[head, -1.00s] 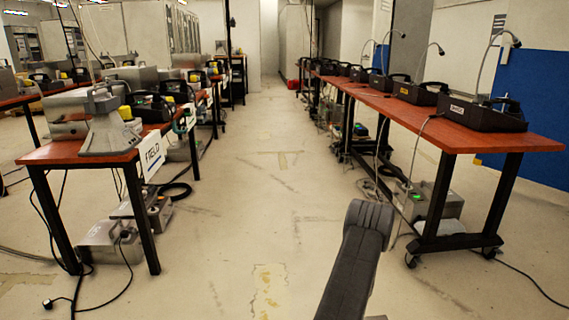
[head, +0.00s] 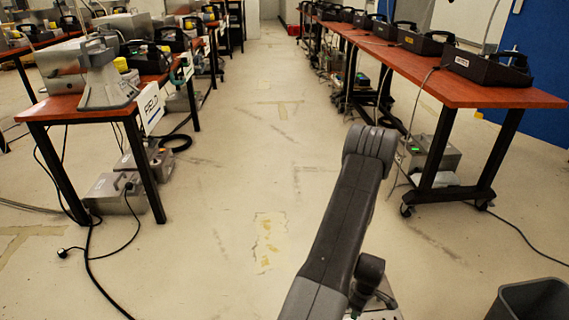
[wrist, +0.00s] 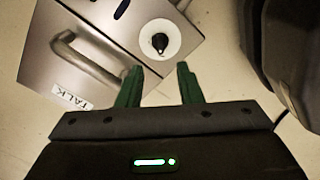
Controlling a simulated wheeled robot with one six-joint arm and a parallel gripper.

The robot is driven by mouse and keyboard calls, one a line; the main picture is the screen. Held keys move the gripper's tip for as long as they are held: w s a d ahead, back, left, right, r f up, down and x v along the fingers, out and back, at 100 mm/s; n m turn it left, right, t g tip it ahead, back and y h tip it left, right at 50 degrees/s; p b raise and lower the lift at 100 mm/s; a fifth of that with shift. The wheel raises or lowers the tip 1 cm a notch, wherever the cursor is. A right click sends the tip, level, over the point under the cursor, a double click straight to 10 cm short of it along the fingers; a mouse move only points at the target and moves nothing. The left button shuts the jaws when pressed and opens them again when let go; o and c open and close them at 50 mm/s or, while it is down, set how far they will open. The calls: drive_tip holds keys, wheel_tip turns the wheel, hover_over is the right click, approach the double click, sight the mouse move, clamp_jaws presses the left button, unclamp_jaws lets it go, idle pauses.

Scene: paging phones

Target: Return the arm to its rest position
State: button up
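My arm (head: 340,220) rises from the bottom of the head view, with its dark elbow in front of the aisle. In the wrist view my gripper (wrist: 159,72) has two green fingers standing apart with nothing between them. Beyond the fingertips is a grey metal box (wrist: 115,45) with a bar handle (wrist: 85,62), a label reading TALK (wrist: 71,96) and a white disc with a black knob (wrist: 160,40). The box looks apart from the fingers, but the distance is hard to tell. In the head view my gripper cannot be made out clearly.
A red-topped table (head: 440,88) with dark phones runs along the right. Another table (head: 60,108) with a grey handset unit stands at the left. A grey bin (head: 530,300) is at the lower right. Cables lie on the floor. The middle aisle (head: 250,170) is clear.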

wheel_tip(320, 180, down, 9)
drive_tip(key=b, duration=0.3)
drive_tip(key=shift+f, duration=0.15)
drive_tip(key=shift+r+m+p, duration=0.35)
drive_tip(key=shift+m+p, duration=0.05)
drive_tip(key=shift+m, duration=0.3)
drive_tip(key=m+p, duration=0.2)
drive_tip(key=m, duration=0.5)
drive_tip(key=shift+r, duration=0.1)
drive_tip(key=m+p, duration=0.3)
drive_tip(key=m, duration=0.2)
drive_tip(key=shift+m, duration=0.3)
drive_tip(key=m+p, duration=0.2)
drive_tip(key=m, duration=0.2)
